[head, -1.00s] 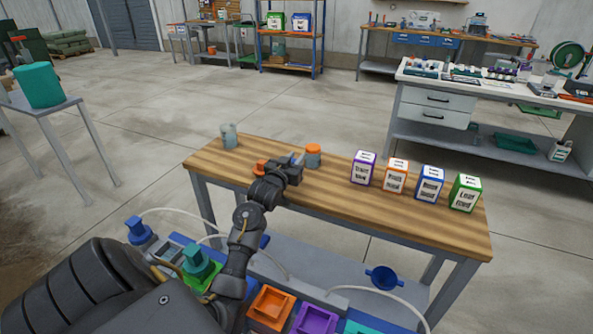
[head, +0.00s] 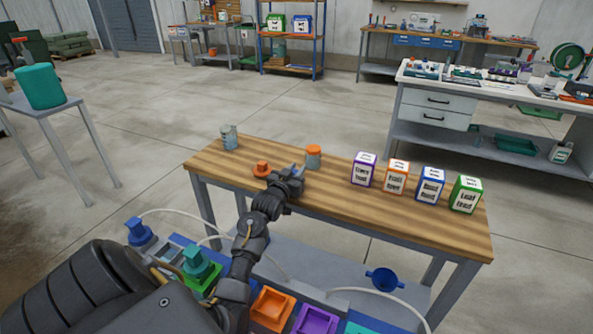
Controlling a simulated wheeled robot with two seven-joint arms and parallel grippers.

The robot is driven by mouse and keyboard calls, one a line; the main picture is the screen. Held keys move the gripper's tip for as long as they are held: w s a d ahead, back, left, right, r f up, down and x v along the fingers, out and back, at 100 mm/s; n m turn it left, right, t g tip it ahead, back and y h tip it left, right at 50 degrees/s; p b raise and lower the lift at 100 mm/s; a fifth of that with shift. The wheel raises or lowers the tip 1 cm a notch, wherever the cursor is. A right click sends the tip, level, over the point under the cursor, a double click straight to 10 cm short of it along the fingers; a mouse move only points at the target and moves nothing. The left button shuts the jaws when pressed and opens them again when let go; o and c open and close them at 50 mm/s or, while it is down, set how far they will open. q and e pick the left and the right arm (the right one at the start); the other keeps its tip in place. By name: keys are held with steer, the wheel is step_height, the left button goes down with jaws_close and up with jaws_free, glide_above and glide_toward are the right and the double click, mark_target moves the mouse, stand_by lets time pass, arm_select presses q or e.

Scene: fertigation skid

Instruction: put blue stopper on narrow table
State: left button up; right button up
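The narrow table is most likely the long wooden-topped table (head: 400,212) in the middle of the head view. My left gripper (head: 295,172) is over its left half, pointing away from me. A small blue piece, which looks like the blue stopper (head: 294,167), shows at the fingertips. The gripper appears shut on it, though the gripper's body hides most of it. I cannot tell whether the stopper touches the tabletop. My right gripper is not in view.
An orange stopper (head: 262,169) lies left of the gripper. A grey jar (head: 229,139) stands at the far left corner and an orange-topped jar (head: 313,158) behind the gripper. Several labelled boxes (head: 395,177) stand right. Bare wood lies between and in front.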

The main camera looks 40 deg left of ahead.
arm_select(q)
steer(key=o, duration=0.4)
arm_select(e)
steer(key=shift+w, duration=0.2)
arm_select(q)
steer(key=shift+r, duration=0.25)
steer(key=shift+v, duration=6)
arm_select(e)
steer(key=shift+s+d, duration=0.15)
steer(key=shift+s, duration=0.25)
